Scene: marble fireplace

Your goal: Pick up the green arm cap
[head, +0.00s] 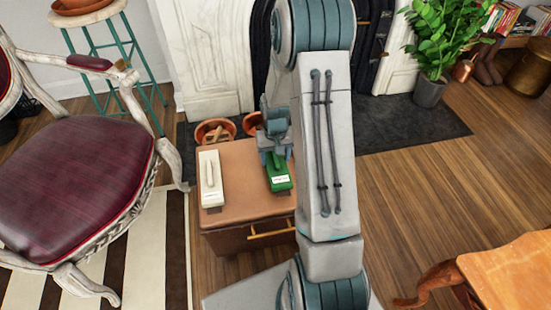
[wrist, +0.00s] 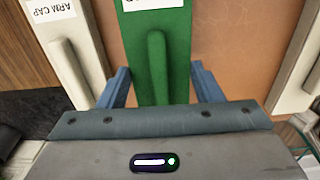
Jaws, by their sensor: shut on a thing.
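The green arm cap (head: 279,183) is a flat green block with a raised ridge and a white label, at the right part of the small brown cabinet's top. In the wrist view the green arm cap (wrist: 176,60) lies between my two fingers. My gripper (head: 275,157) is above its far end in the head view and is shut on it. In the wrist view my gripper (wrist: 161,85) has one blue finger on each side of the cap. Whether the cap is clear of the cabinet top cannot be told.
A white arm cap (head: 210,180) lies left on the cabinet (head: 235,213). Another pale block (wrist: 298,75) shows at right in the wrist view. Terracotta pots (head: 213,131) stand behind the cabinet. A red chair (head: 75,165) is at left, a wooden table (head: 510,275) at lower right.

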